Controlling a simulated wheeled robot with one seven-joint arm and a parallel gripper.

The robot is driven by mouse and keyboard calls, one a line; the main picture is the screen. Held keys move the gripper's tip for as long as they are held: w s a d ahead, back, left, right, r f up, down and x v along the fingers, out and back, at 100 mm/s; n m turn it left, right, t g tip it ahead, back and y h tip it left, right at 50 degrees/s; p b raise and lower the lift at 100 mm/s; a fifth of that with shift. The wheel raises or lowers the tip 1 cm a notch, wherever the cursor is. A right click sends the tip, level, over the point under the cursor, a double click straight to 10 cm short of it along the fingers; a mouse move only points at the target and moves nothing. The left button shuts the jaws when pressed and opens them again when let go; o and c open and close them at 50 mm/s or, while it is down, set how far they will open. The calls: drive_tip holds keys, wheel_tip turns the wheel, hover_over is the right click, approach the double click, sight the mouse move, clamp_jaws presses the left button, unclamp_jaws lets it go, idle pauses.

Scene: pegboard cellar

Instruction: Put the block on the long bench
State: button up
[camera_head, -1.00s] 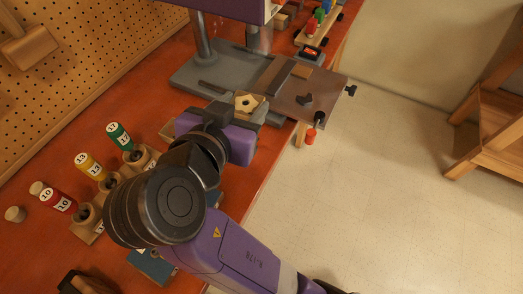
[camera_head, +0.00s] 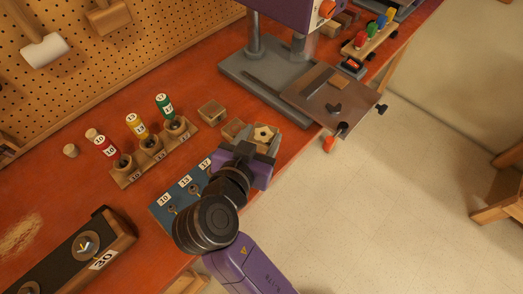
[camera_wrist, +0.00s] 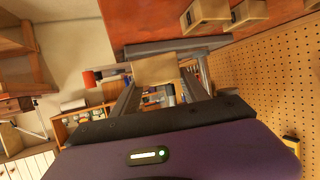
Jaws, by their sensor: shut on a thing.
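My gripper (camera_head: 260,147) is shut on a light wooden block (camera_head: 265,132) with a star-shaped hollow in its top. In the wrist view the block (camera_wrist: 155,68) sits between the two fingers, and my gripper (camera_wrist: 158,82) shows below and beside it. The long bench (camera_head: 70,185) has an orange-red top and runs from lower left to upper right. My gripper and the block are over its front part, left of the drill press. I cannot tell whether the block touches the top.
Two wooden blocks (camera_head: 211,110) (camera_head: 233,130) lie just left of my gripper. The drill press (camera_head: 262,82) is to the right. Bare top shows far left.

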drive_tip(key=shift+f, duration=3.5)
drive_tip(key=shift+f, duration=0.2)
drive_tip(key=o, duration=1.4)
drive_tip(key=shift+r, duration=0.1)
drive_tip(key=shift+c, duration=0.2)
drive_tip(key=shift+r, duration=0.1)
drive_tip(key=shift+s+r, duration=0.1)
drive_tip(key=shift+s, duration=0.05)
drive_tip(key=b+v, duration=0.1)
drive_tip(key=v, duration=1)
drive_tip(key=shift+s+a+r, duration=0.1)
drive_tip(key=shift+s+a, duration=0.05)
drive_tip(key=shift+s, duration=0.15)
